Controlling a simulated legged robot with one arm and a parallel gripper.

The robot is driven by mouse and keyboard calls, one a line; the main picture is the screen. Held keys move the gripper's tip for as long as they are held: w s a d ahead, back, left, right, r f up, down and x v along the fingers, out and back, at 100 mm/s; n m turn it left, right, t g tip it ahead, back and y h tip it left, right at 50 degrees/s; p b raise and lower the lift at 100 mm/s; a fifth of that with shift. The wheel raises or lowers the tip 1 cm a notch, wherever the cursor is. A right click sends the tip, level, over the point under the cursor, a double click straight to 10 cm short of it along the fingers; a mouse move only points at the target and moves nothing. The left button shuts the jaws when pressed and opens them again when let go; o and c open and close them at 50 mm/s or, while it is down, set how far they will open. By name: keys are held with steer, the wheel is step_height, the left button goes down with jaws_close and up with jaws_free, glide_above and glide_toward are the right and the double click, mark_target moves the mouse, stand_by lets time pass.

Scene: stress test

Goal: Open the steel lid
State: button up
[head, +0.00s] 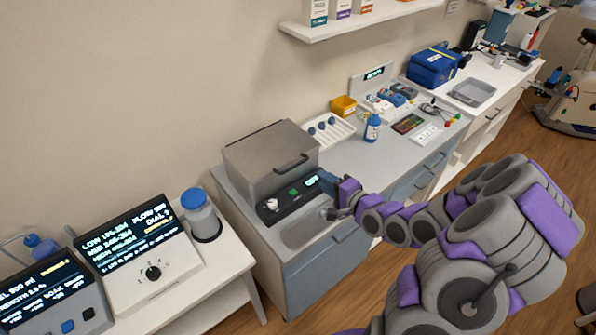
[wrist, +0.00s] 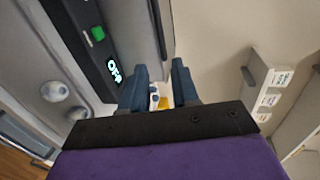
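The steel lid (head: 262,150) is the grey boxy cover of the device on the counter. It sits down on the base, with a dark bar handle (head: 291,163) on its front face. In the wrist view the lid's front (wrist: 132,30) fills the upper middle, with the handle (wrist: 157,22) running up from near the fingertips. My gripper (head: 327,180) is at the right front corner of the device, right of and below the handle. In the wrist view my gripper (wrist: 160,74) has its two blue fingers apart, with nothing between them.
The device's black front panel (head: 288,199) has a knob, a green button and a lit display. A white rack (head: 328,133) and a blue-capped bottle (head: 372,128) stand right of the lid. A wall shelf (head: 350,21) with boxes hangs above. White instruments (head: 138,255) stand at left.

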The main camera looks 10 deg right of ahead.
mark_target(298, 163)
steer(key=b+x, duration=0.2)
steer(key=x, duration=0.4)
steer(key=b+x, duration=0.2)
steer(key=x, duration=0.4)
steer(key=shift+w+a+f+b, duration=0.1)
steer(key=shift+w+a+b, duration=0.1)
steer(key=shift+a+b, duration=0.15)
jaws_close()
steer(key=shift+f, duration=0.1)
